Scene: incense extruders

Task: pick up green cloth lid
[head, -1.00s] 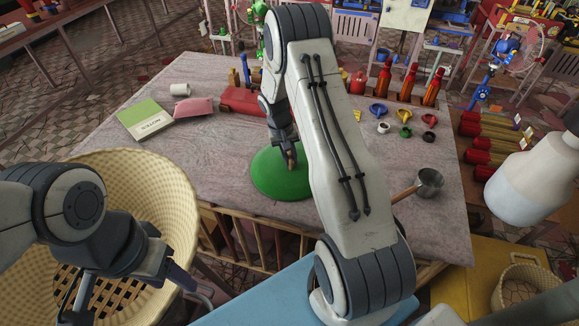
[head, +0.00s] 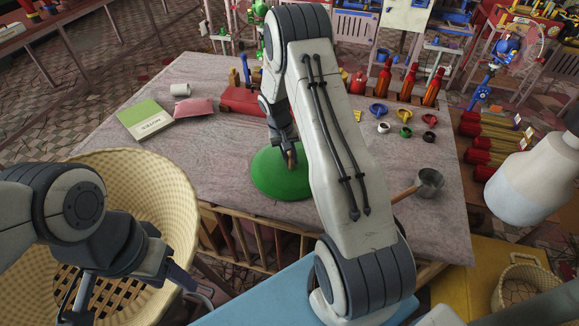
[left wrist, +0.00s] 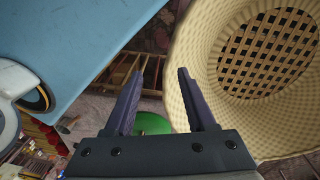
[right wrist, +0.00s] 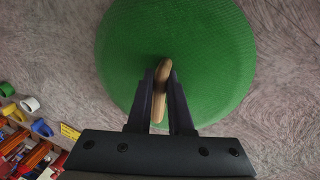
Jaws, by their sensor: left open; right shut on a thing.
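The green cloth lid (head: 279,177) is a round green disc lying on the table near its front edge. It fills much of the right wrist view (right wrist: 206,55), where a tan handle (right wrist: 160,88) stands at its middle. My right gripper (right wrist: 161,95) is shut on this handle, above the lid's centre. In the head view my right gripper (head: 290,158) is partly hidden by my own arm. My left gripper (left wrist: 157,82) is open and empty, beside the wicker basket. Part of the lid (left wrist: 153,124) shows beyond its fingers.
The wicker basket (head: 172,177) stands at the table's front left. A green book (head: 146,119), a pink cloth (head: 193,108) and a red box (head: 240,101) lie on the table. Bottles (head: 407,83) and small cups stand at the back right. A ladle (head: 428,181) lies at the right.

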